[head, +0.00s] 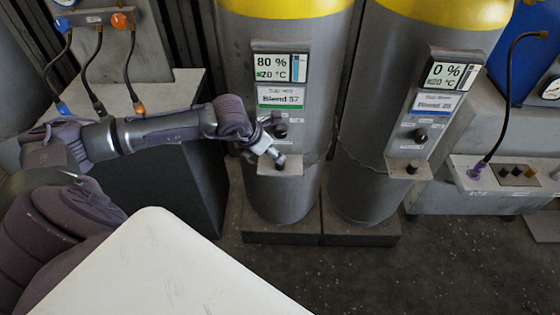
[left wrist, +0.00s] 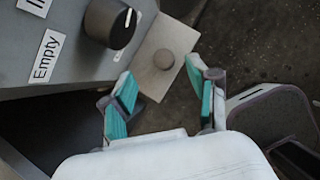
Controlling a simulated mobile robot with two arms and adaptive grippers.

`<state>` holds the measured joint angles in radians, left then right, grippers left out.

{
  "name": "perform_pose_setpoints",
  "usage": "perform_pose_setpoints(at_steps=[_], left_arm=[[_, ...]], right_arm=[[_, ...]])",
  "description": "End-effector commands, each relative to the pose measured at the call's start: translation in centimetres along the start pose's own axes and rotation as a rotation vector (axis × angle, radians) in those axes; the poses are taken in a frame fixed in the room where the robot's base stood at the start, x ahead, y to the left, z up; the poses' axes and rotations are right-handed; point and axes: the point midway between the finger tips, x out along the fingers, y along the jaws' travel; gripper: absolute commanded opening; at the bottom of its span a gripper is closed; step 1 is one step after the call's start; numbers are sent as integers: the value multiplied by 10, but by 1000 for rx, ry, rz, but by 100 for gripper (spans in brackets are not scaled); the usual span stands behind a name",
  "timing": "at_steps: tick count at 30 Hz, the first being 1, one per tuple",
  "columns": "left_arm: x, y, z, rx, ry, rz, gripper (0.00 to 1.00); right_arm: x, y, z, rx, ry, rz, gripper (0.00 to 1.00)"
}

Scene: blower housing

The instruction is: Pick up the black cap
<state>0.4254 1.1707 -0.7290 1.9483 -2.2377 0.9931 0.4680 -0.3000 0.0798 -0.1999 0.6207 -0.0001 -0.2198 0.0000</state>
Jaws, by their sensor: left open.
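A small round dark cap (left wrist: 164,59) sits on a light metal plate (left wrist: 150,77) in the left wrist view. This plate is the ledge (head: 292,169) low on the left tank in the head view, where my gripper partly covers the cap. My left gripper (head: 274,140) is open and empty in front of the left tank. In the left wrist view its two teal-padded fingers (left wrist: 164,84) point toward the cap, which lies just beyond and between their tips, apart from them. A similar dark cap (head: 411,169) sits on the right tank's ledge. My right gripper is out of view.
The left tank (head: 305,95) reads 80 % and the right tank (head: 385,75) 0 %. A black knob (left wrist: 110,23) is close by the left finger. A bench with small fittings (head: 518,172) stands at right. A white surface (head: 165,270) fills the front.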

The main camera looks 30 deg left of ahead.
Motion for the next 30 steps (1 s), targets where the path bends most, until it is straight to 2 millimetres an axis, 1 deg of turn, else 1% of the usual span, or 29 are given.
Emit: perform_pose_setpoints(at_steps=[2,8,12,16,19,25,26,30], left_arm=[[10,-1,0,-1,1,-2,60],[23,-2,0,-1,0,-3,60],[44,-4,-2,-1,1,-3,60],[61,-4,-2,0,-1,-2,60],[67,-3,-3,0,0,-1,60],[68,-4,-3,1,0,-1,60],[68,-3,-3,1,0,-1,58],[68,-4,-3,1,0,-1,35]], right_arm=[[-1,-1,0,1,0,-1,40],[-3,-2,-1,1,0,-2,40],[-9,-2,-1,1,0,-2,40],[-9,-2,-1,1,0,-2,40],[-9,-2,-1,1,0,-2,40],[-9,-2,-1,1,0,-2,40],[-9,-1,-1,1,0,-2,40],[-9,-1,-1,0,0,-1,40]])
